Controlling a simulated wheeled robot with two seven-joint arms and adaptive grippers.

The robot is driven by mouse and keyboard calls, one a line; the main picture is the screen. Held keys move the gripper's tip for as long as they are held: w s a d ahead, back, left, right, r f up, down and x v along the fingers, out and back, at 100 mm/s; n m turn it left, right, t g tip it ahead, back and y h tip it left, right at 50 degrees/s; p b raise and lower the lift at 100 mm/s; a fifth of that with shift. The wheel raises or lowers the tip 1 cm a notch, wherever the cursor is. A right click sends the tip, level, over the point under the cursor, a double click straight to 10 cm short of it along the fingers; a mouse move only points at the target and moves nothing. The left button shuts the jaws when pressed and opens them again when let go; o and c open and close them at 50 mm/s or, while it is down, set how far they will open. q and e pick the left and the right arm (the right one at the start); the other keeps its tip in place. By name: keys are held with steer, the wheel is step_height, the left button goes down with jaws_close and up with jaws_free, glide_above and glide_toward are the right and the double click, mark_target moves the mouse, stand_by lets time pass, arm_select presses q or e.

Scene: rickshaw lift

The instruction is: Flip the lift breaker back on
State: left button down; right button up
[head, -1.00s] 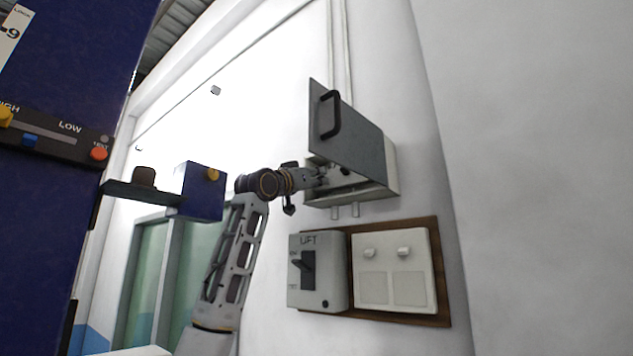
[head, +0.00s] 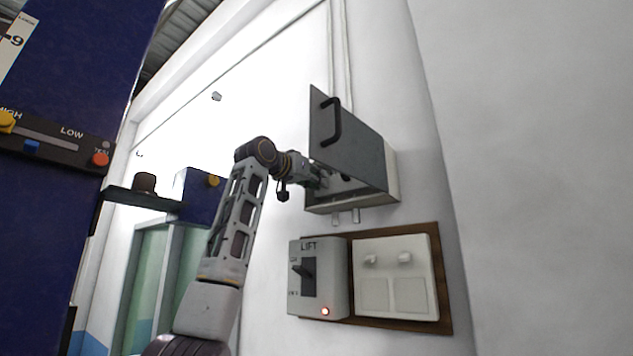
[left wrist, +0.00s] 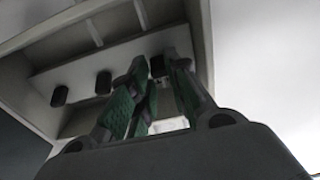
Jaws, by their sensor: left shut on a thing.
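The grey breaker box (head: 392,175) is on the wall with its hinged door (head: 345,145) open. My left gripper (head: 320,181) reaches into it from the left, below the door. In the left wrist view, a pale panel (left wrist: 85,72) inside holds several dark breaker switches, including one at the left (left wrist: 60,95) and one beside it (left wrist: 103,82). My left gripper's green-padded fingers (left wrist: 157,72) are shut on another dark switch (left wrist: 157,65), the breaker switch between their tips. Its label and exact position are hidden. My right gripper is not in view.
A blue cabinet (head: 60,230) stands at the left. The right wall is bare.

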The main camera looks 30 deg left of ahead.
arm_select(q)
steer(key=shift+r+g, duration=0.45)
steer(key=shift+g, duration=0.45)
stand_by(0.5)
steer(key=c, duration=1.4)
jaws_free()
steer(key=shift+w, duration=0.15)
steer(key=shift+o, duration=0.2)
steer(key=shift+s, duration=0.2)
steer(key=s+a+r, duration=0.1)
steer(key=s, duration=1)
steer(key=shift+s, duration=0.3)
